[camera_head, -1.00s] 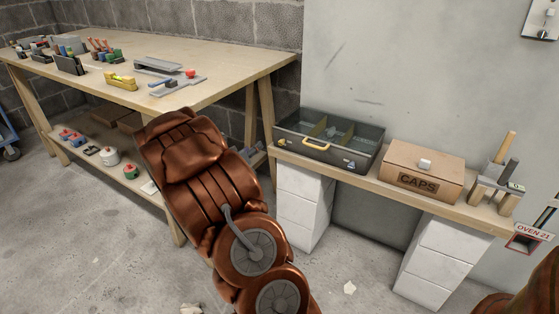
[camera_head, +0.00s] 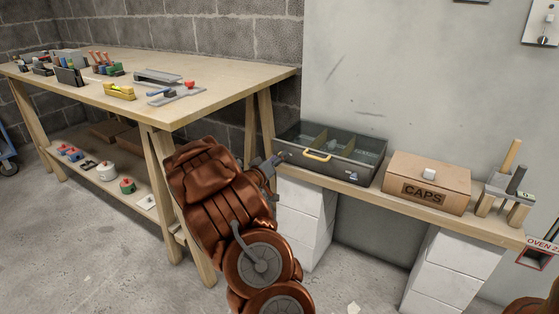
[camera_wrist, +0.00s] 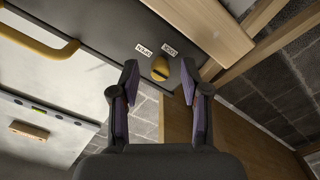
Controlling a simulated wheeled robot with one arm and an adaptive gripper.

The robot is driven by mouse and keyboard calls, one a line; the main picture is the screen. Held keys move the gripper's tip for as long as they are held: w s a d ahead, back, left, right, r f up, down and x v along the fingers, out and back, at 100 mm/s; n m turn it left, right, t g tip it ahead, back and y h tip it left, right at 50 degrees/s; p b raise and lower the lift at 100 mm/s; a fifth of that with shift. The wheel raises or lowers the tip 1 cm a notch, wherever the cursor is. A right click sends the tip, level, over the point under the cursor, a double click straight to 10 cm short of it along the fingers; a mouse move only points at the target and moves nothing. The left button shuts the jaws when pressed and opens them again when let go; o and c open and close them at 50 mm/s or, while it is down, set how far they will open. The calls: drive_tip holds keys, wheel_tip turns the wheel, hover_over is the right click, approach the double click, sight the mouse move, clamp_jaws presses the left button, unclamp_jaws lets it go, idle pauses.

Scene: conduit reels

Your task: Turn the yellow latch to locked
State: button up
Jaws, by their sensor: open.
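The yellow latch (camera_wrist: 160,68) is a small knob on the front of a dark grey case (camera_wrist: 106,28). Two small white labels (camera_wrist: 157,50) sit beside it; the wrist view is turned, and I cannot read surely which label it points to. My gripper (camera_wrist: 159,74) is open, with one finger on each side of the latch as seen in the wrist view; contact is not clear. In the head view my gripper (camera_head: 272,163) is at the left front corner of the case (camera_head: 338,169) and hides the latch. The case's yellow handle (camera_wrist: 40,38) lies to the latch's left in the wrist view.
The case stands on a narrow wooden shelf (camera_head: 440,214) on white blocks (camera_head: 309,212). A large wooden workbench (camera_head: 215,78) with tools is at left, close to my arm.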

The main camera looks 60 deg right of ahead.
drive_tip(key=shift+w+d, duration=0.1)
drive_tip(key=shift+d, duration=0.5)
clamp_jaws()
